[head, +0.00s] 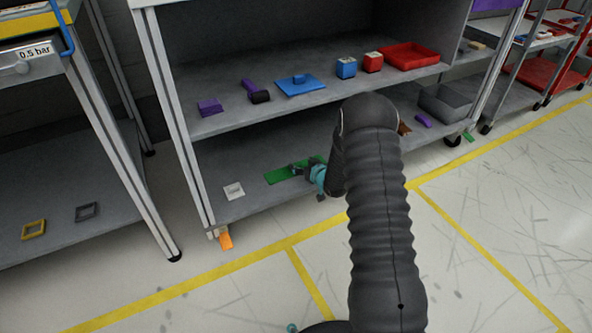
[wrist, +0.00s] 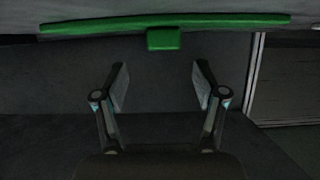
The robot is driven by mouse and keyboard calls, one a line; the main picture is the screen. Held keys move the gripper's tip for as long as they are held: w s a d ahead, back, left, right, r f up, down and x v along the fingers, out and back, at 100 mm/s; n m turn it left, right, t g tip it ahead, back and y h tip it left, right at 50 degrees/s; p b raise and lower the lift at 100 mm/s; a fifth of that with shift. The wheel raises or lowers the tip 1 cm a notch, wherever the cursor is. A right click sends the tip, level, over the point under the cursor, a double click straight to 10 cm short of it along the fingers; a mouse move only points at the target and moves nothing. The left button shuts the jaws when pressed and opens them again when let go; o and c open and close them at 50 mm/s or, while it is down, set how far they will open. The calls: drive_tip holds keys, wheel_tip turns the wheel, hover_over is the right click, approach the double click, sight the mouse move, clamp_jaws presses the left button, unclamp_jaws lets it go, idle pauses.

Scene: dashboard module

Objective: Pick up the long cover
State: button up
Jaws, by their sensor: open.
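The long cover (head: 281,176) is a flat green strip lying on the lower shelf. In the wrist view the long cover (wrist: 225,19) spans nearly the whole top of the picture, seen edge-on, with a small green block-shaped handle (wrist: 164,39) at its middle. My gripper (wrist: 160,78) is open and empty, its fingers spread apart. The handle is beyond the fingertips, roughly centred between them sideways, not touching.
The lower shelf (head: 225,160) also holds a white square piece (head: 234,191) to the left. The upper shelf above has blue and purple parts, a blue plate (head: 300,86) and a red tray (head: 408,56). A shelf post (head: 178,120) stands left. An orange piece (head: 226,240) lies below.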

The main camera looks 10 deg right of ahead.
sight(296, 164)
drive_tip(key=w, duration=0.1)
drive_tip(key=w+a+f, duration=0.1)
drive_tip(key=w+f, duration=0.1)
drive_tip(key=shift+a+f+b, duration=0.25)
drive_tip(key=shift+b, duration=0.1)
drive_tip(key=shift+w+a+f, duration=0.15)
drive_tip(key=shift+w+f, duration=0.05)
drive_tip(key=shift+w, duration=0.4)
drive_tip(key=shift+c, duration=0.3)
drive_tip(key=c, duration=1.2)
